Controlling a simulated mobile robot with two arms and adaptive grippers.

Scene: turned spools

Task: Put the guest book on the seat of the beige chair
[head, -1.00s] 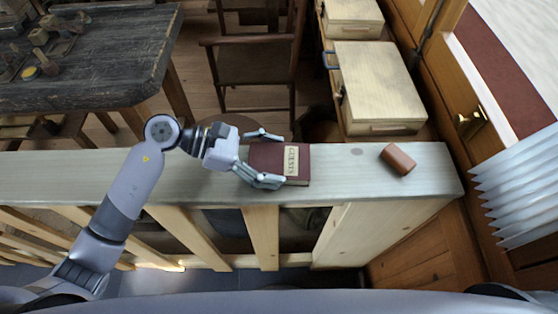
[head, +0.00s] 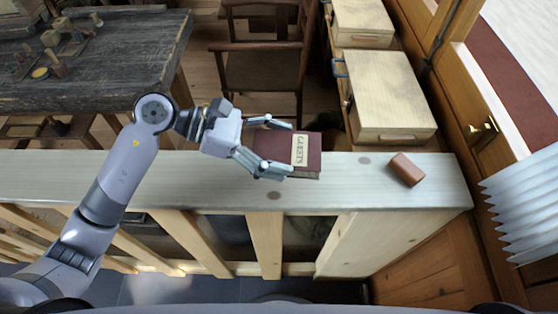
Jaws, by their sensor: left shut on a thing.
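The guest book (head: 310,153) is dark red-brown with a pale label reading GUESTS. It is at the far edge of a pale wooden counter top. My left gripper (head: 282,148) is shut on the book's left side, one finger along the far edge and one along the near edge. The book appears to be just above the top, but the gap is hard to judge. A dark brown wooden chair (head: 262,72) with a brown seat stands beyond the counter. I see no clearly beige chair. My right gripper is out of view.
The counter top (head: 200,185) carries a brown block (head: 407,169) at its right. A dark worn workbench (head: 90,75) stands at the left back. Pale wooden cases (head: 390,95) line the right back, near a door with a brass handle (head: 480,131).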

